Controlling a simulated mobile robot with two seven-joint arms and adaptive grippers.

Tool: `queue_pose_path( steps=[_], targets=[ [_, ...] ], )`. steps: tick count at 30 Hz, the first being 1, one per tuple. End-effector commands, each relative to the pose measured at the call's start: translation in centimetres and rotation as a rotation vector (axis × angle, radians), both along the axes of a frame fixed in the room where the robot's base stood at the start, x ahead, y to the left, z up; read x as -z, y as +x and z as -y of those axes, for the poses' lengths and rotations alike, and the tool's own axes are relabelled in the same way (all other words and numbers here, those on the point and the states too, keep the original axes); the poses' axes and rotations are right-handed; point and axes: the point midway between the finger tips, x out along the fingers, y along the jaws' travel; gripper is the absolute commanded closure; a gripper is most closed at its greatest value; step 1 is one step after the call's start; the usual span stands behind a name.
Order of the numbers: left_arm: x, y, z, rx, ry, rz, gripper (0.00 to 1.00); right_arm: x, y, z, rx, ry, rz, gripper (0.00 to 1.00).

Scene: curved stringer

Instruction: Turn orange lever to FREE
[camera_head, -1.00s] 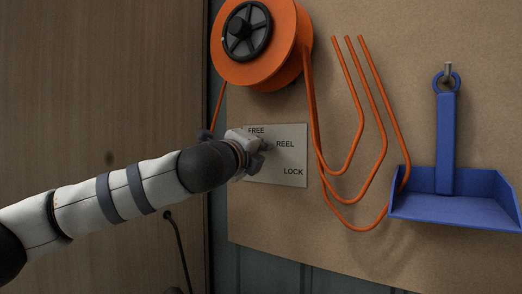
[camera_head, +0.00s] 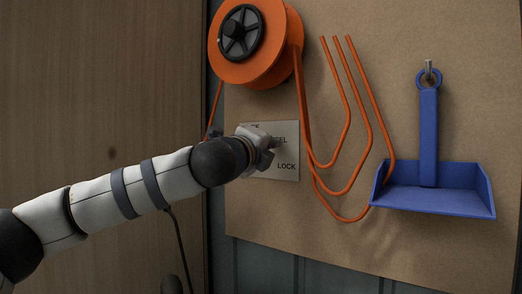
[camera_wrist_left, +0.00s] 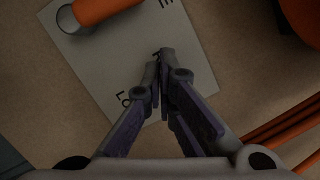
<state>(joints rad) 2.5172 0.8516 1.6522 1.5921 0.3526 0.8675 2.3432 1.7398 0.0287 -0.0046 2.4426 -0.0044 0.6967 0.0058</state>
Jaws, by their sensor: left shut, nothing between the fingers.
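A pale label plate (camera_head: 285,172) is on the brown board. My left gripper (camera_head: 270,152) is in front of the plate, and the lever is hidden there. In the left wrist view the orange lever (camera_wrist_left: 103,9) shows at the top left over the plate (camera_wrist_left: 97,62), partly cut off by the frame. Whether the tips touch the plate is unclear. My right gripper is out of view.
An orange reel (camera_head: 262,70) hangs above the plate. Orange hose loops (camera_head: 349,125) hang just right of it. A blue dustpan (camera_head: 430,190) hangs farther right. A wooden panel (camera_head: 100,80) stands at the left.

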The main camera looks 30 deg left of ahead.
Motion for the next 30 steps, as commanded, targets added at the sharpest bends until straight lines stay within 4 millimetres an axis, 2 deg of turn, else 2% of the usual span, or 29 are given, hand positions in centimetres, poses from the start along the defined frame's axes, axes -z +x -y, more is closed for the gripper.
queue_pose_path(
  steps=[6, 12, 18, 30],
  targets=[
    [0.2, -5.3, 0.5, 0.001, 0.001, 0.002, 1.0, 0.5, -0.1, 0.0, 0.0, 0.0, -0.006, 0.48],
    [0.2, -8.8, 0.9, 0.001, -0.001, 0.002, 1.0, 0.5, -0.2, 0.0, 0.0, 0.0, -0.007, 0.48],
    [0.3, -9.9, 1.0, 0.0, -0.001, -0.001, 1.0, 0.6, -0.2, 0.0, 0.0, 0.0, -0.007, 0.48],
    [0.3, -9.9, 1.0, 0.0, -0.001, 0.0, 1.0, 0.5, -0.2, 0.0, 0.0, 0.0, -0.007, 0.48]
  ],
)
